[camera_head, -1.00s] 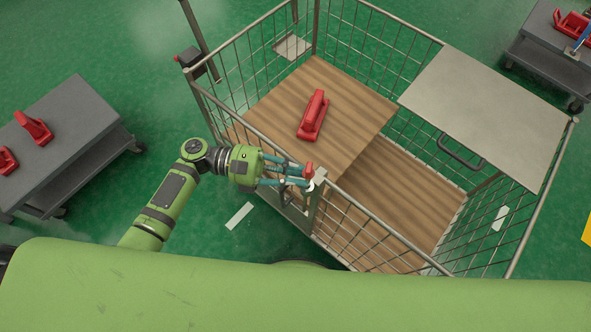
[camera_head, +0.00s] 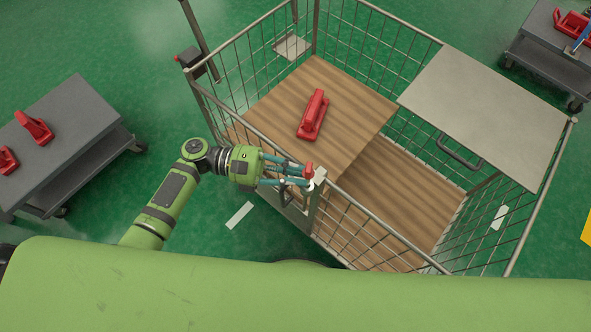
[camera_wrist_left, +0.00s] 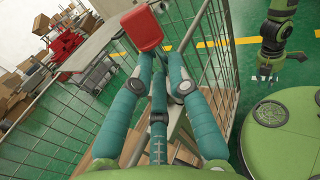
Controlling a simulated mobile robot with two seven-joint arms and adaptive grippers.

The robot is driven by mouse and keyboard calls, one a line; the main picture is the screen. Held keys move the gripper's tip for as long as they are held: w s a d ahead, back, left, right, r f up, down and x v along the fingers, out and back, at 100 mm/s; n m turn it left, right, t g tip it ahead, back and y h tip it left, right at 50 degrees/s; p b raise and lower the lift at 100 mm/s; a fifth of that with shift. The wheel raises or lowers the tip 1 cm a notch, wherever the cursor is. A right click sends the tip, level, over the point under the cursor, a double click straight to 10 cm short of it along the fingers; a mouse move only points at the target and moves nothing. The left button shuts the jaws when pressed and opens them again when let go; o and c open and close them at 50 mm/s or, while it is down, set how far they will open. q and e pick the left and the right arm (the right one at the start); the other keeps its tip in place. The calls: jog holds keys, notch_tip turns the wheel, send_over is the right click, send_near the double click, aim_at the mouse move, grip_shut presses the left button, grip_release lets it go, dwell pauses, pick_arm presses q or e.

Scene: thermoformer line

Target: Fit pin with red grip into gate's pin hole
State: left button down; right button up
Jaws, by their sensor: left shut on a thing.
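The pin's red grip (camera_head: 308,170) is at the fingertips of my left gripper (camera_head: 303,177), at the top of the gate's post in the head view. In the left wrist view the red grip (camera_wrist_left: 143,28) sits at the tips of the shut teal fingers (camera_wrist_left: 150,58). The pin's shaft and the pin hole are hidden, so I cannot tell how far the pin is in. The gate post's pale top bracket (camera_head: 319,177) is right beside the grip. My right gripper (camera_wrist_left: 266,76) is small in the left wrist view; its opening is unclear.
The wire cage cart (camera_head: 375,215) holds a wooden shelf (camera_head: 350,110) with a red clamp-like part (camera_head: 313,115) on it. A grey panel (camera_head: 485,110) lies across its right side. A grey trolley (camera_head: 75,125) with red parts stands left.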

pick_arm(q)
jog(key=shift+f+b, duration=0.65)
jog(key=shift+f, duration=0.35)
jog(key=c, duration=1.1)
grip_release()
jog(key=shift+s+f, duration=0.1)
jog(key=a, duration=0.4)
jog(key=w+a, duration=0.1)
jog(key=a, duration=0.7)
jog(key=shift+w+r, duration=0.25)
